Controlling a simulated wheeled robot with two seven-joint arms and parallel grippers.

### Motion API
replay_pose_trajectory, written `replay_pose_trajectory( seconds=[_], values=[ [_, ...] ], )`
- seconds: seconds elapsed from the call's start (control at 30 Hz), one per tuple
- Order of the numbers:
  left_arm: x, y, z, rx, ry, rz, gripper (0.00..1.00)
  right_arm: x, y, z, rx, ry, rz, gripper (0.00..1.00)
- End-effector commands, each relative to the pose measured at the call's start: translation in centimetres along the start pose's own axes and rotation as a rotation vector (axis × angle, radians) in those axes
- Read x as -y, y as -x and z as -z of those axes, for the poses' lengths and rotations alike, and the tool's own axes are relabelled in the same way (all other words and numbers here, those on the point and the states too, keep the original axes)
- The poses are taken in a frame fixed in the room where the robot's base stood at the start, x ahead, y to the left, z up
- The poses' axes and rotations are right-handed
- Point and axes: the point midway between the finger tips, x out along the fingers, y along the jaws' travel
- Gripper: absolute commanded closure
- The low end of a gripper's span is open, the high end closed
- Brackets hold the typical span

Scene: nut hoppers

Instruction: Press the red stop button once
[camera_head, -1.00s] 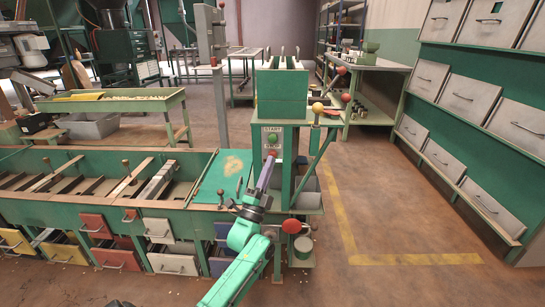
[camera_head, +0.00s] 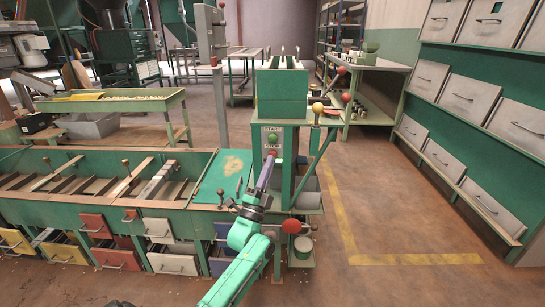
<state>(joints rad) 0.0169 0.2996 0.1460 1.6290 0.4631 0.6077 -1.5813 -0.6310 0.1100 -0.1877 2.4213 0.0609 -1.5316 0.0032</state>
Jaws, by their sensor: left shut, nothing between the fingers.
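The control panel (camera_head: 264,142) on the green machine carries a START label with a green button (camera_head: 272,138) and a STOP label below it. The red stop button (camera_head: 273,153) is partly visible under the STOP label, just above the fingertips. My left gripper (camera_head: 270,162) is shut and empty, pointing up and away at the panel. Its tips overlap the lower edge of the red button in the picture; I cannot tell whether they touch it.
A lever with a yellow knob (camera_head: 317,107) and others with red knobs stand right of the panel. A long green hopper bench (camera_head: 100,220) with drawers runs left. A red round knob (camera_head: 291,226) sits low beside my arm. Floor at right is clear.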

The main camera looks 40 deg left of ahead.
Motion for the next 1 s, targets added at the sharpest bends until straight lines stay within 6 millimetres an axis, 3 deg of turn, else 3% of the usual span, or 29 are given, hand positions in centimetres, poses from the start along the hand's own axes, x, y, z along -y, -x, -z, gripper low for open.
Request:
replay_pose_trajectory(
  seconds=[1.0],
  values=[
    [-0.68,-0.9,-0.68,0.0,0.0,0.0,1.0,-0.06,-0.66,-0.17,0.0,0.001,0.0,0.5]
  ],
)
